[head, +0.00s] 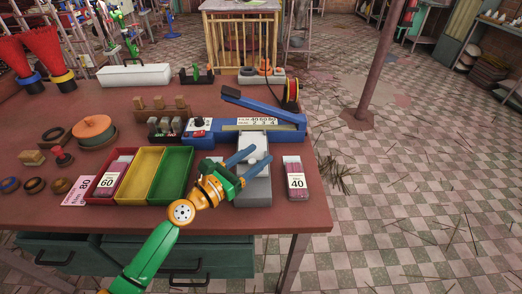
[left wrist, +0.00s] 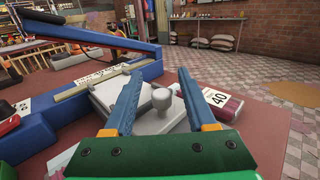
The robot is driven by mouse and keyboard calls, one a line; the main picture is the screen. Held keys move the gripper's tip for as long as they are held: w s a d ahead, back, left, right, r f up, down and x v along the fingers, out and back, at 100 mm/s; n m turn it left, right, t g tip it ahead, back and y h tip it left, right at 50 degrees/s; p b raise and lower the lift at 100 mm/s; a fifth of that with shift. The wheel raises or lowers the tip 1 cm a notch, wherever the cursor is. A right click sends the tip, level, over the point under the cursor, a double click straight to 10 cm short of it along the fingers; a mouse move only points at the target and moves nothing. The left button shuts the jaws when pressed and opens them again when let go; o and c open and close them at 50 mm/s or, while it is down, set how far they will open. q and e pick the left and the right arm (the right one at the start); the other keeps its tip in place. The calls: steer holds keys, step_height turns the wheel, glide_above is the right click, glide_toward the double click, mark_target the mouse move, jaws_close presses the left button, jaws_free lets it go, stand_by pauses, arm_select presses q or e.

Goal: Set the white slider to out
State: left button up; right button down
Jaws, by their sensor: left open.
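The white slider (head: 254,141) is a pale plate with a round upright knob (left wrist: 162,98), at the front of the blue lever device (head: 225,131). It shows in the left wrist view as a pale plate (left wrist: 118,92). A grey block (head: 256,190) lies in front of it in the head view. My left gripper (head: 256,160) is open, its blue fingers reaching over the grey block. In the left wrist view its fingertips (left wrist: 158,80) stand on either side of the knob, with gaps visible. The gripper partly hides the slider in the head view. My right gripper is not in view.
A pink pack marked 40 (head: 295,181) stands close right of the grey block. Red, yellow (head: 139,174) and green (head: 173,174) trays are to the left. The raised blue lever (head: 258,104) is behind. The table's right edge is near the pack.

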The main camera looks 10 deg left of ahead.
arm_select(q)
steer(key=shift+w+d+f, duration=0.15)
steer(key=shift+w+d, duration=0.2)
steer(key=shift+w, duration=0.15)
steer(key=shift+w+d+f, duration=0.15)
steer(key=shift+w+d, duration=0.15)
steer(key=shift+w, duration=0.2)
steer(key=shift+s+a, duration=0.1)
steer(key=shift+s+r, duration=0.1)
steer(key=c, duration=0.3)
jaws_close()
